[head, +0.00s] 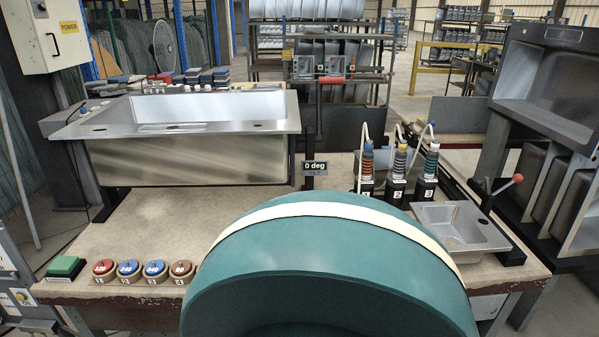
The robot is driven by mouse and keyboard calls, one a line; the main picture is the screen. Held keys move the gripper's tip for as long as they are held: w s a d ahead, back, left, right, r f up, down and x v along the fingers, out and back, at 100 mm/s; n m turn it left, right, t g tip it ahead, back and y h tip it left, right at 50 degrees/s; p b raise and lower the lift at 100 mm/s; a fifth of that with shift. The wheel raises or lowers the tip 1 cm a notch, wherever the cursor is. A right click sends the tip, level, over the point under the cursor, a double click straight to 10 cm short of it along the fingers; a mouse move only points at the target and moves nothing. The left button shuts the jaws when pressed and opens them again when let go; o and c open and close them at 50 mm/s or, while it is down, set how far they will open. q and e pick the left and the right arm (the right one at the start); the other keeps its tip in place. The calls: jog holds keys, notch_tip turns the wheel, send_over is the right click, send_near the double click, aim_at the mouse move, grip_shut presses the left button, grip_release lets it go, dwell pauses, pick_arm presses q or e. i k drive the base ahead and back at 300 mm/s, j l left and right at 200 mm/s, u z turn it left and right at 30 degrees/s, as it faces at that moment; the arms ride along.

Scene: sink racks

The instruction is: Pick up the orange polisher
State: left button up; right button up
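Several round pucks with coloured tops stand in a numbered row at the front left of the bench. The rightmost puck (182,269), marked 4, has a brownish-orange top and looks closest to an orange polisher. A red puck (104,267) and two blue pucks (129,267) (155,267) stand to its left. The teal form in front comes close to the orange puck's right side. Neither of my grippers is in view.
A large teal curved form with a cream band hides the bench's front middle. A steel sink (190,140) stands at the back left. Three numbered bottles (398,175) and a small steel basin (455,228) are at right. A green block (66,267) lies at front left.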

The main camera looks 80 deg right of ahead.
aim_at(368, 181)
jog(key=z, duration=3.05)
